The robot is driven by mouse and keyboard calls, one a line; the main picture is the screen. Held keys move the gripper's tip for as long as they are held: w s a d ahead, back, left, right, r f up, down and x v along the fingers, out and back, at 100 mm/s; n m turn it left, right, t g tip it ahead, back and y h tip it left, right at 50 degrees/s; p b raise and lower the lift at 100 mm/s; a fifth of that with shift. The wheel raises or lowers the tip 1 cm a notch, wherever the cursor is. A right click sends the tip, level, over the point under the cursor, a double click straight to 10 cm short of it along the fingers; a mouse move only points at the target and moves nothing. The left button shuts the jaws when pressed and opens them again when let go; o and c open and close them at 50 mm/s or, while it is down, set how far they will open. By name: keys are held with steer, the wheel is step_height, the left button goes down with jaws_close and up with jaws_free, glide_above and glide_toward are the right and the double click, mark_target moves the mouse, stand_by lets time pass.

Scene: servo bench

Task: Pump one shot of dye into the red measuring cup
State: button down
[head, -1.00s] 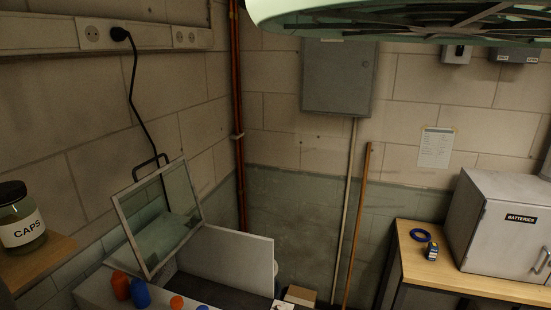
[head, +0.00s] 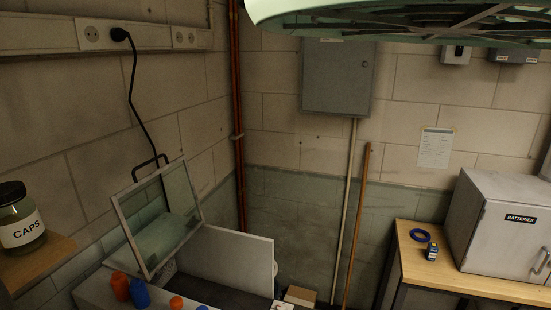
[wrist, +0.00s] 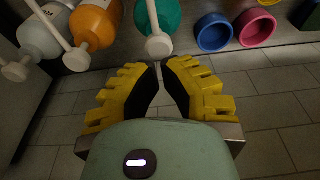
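In the wrist view, the red measuring cup (wrist: 255,27), pinkish-red and round, sits at the top right beside a blue cup (wrist: 214,33). Dye bottles with white pump parts stand along the top left: a pale grey one (wrist: 38,40), an orange one (wrist: 95,27) and a green one (wrist: 170,17). A white pump end (wrist: 159,45) shows in front of the green bottle, just beyond my fingertips. My gripper (wrist: 160,72) has yellow ribbed fingers with dark pads. It is open, with an empty gap between the fingers. I cannot tell whether it touches anything.
The head view shows a bench box with a raised glass lid (head: 165,215), red and blue bottles (head: 140,293) at its front, a CAPS jar (head: 21,222) on a shelf, and a batteries cabinet (head: 490,225) on a wooden table (head: 470,284). Tiled floor (wrist: 270,110) shows below the gripper.

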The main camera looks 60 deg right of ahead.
steer(key=shift+f, duration=0.15)
steer(key=shift+f+b, duration=1.9)
steer(key=shift+f, duration=0.2)
steer(key=shift+r+p, duration=1.15)
steer(key=shift+r, duration=1.15)
step_height(320, 180, up, 6)
steer(key=p, duration=0.2)
